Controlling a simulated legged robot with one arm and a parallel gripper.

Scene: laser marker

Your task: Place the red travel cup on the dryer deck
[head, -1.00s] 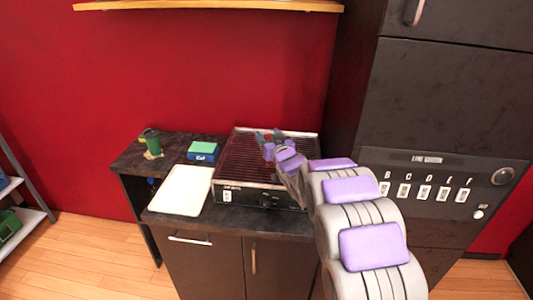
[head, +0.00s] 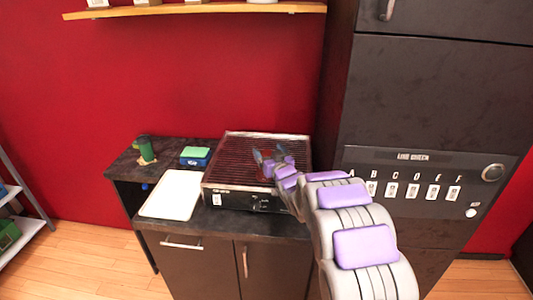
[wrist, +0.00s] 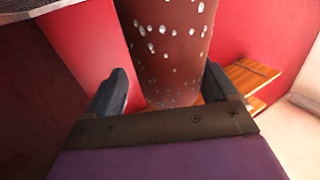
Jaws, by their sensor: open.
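The dryer deck (head: 225,165) is a low, dark slatted unit with a light rim, on the counter in the head view. My gripper (head: 268,155) is over its right part in that view. In the wrist view my gripper (wrist: 165,95) is open, with one dark finger on each side. A dark red cylinder with white speckles, the red travel cup (wrist: 165,50), shows beyond and between the fingers. I cannot tell whether the fingers touch it. In the head view I cannot make out the cup clearly against the dark red slats.
A white tray (head: 172,194) lies left of the deck. A blue box with a green top (head: 195,155) and a green cup (head: 146,151) stand behind it. A tall dark cabinet (head: 430,100) rises at the right, and a shelf (head: 200,9) hangs above.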

